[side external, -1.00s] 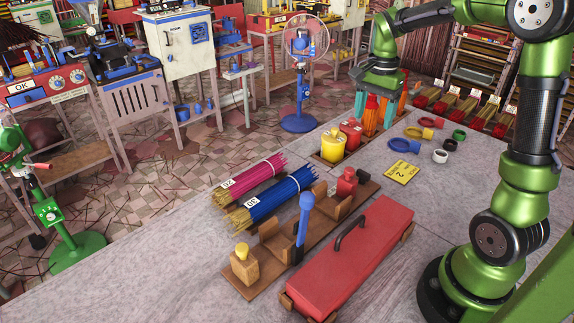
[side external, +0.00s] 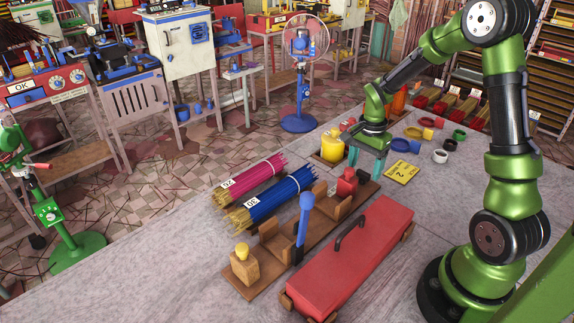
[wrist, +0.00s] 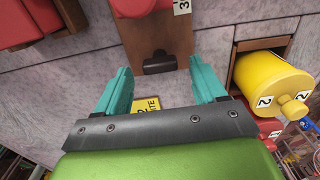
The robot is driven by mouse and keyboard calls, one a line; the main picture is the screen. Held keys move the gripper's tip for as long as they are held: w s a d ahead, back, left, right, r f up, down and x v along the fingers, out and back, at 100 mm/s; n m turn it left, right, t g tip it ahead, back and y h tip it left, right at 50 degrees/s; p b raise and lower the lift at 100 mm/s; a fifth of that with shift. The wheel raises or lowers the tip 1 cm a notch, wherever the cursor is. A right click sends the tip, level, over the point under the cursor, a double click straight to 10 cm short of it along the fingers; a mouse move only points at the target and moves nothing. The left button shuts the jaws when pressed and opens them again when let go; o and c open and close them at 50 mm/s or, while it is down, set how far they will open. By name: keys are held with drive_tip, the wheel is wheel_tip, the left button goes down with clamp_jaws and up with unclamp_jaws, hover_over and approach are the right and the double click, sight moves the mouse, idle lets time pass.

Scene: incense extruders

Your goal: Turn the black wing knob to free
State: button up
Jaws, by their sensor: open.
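A dark, wide, low piece, likely the black wing knob (wrist: 160,63), lies at the near end of a wooden board (wrist: 160,35) in the wrist view. A red block (wrist: 140,7) stands farther along that board. In the side view the red block (side external: 346,184) is at the board's far end, and I cannot make out the knob clearly there. My gripper (side external: 366,166) is open and empty, pointing down above the table just beyond the board's end. In the wrist view its teal fingers (wrist: 162,82) straddle the line towards the knob, apart from it.
A yellow canister (side external: 332,148) stands close to the left of my gripper. A yellow card (side external: 401,172) lies to its right, with several rings beyond. Incense bundles (side external: 270,198), a blue-handled lever (side external: 304,220) and a long red cover (side external: 350,255) are nearer. The table's front left is clear.

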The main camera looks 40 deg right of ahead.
drive_tip(key=shift+f, duration=0.7)
drive_tip(key=c, duration=1.1)
drive_tip(key=shift+o, duration=0.2)
